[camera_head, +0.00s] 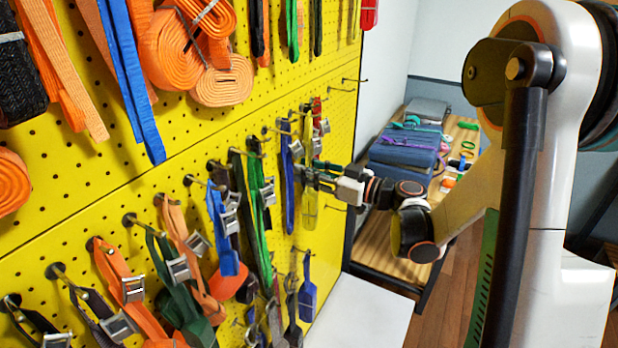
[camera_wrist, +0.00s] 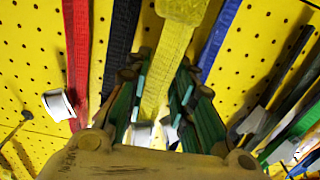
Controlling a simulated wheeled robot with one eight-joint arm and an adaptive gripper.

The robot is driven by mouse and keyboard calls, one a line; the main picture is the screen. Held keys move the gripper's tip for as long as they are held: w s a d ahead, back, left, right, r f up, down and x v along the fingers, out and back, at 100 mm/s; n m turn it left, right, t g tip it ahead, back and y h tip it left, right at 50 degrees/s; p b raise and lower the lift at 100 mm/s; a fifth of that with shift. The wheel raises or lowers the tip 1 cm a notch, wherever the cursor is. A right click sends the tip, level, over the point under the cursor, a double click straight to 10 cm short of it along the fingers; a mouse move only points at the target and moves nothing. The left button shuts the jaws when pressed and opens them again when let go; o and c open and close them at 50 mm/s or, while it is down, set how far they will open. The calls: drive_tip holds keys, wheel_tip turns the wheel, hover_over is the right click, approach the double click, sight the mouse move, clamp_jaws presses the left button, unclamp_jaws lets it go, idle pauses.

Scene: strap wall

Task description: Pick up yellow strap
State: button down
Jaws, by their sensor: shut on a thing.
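The yellow strap (camera_head: 309,206) hangs at the right part of the yellow pegboard in the head view. In the wrist view the yellow strap (camera_wrist: 172,55) runs down from a wider piece at the top, between the two fingers. My gripper (camera_head: 311,178) reaches the strap from the right, below its hook. In the wrist view my gripper (camera_wrist: 160,80) has its dark green fingers on both sides of the strap and is shut on it. The exact contact is partly hidden by the fingers.
A blue strap (camera_head: 289,190) hangs close left of the yellow one, and a green strap (camera_head: 259,200) further left. A red strap (camera_wrist: 77,50) and a black strap (camera_wrist: 120,45) also hang close by. A wooden table (camera_head: 382,265) with folded blue cloths (camera_head: 405,150) stands behind.

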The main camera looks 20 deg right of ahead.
drive_tip(key=shift+r, duration=0.55)
wheel_tip(320, 180, up, 2)
drive_tip(key=shift+r+p, duration=0.2)
drive_tip(key=shift+p, duration=0.3)
drive_tip(key=v, duration=1.8)
drive_tip(key=shift+r, duration=0.15)
